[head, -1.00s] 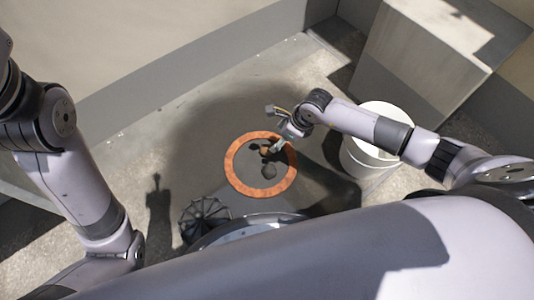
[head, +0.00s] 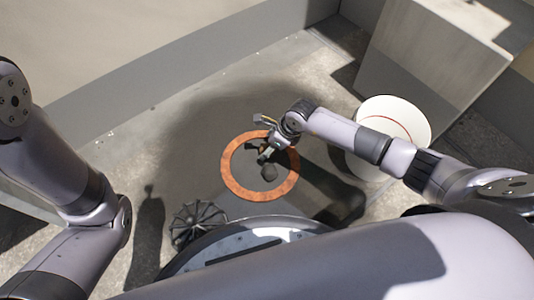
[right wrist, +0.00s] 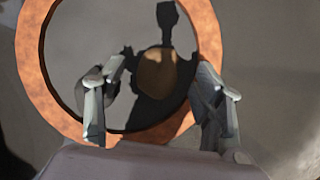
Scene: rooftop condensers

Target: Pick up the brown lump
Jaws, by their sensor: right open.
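The brown lump (right wrist: 157,72) lies on the grey ground inside a flat orange ring (right wrist: 208,30). It is partly in shadow in the right wrist view. My right gripper (right wrist: 160,100) is open, with one finger to each side of the lump in the wrist view; I see no contact. In the head view this gripper (head: 265,148) is over the far part of the ring. My left arm is at the left edge, but its gripper is out of view.
A white round bucket (head: 410,115) stands to the right of the ring, under my right forearm. A grey block (head: 420,55) stands behind it. A low grey wall edge (head: 190,80) runs along the back. The ground left of the ring is clear.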

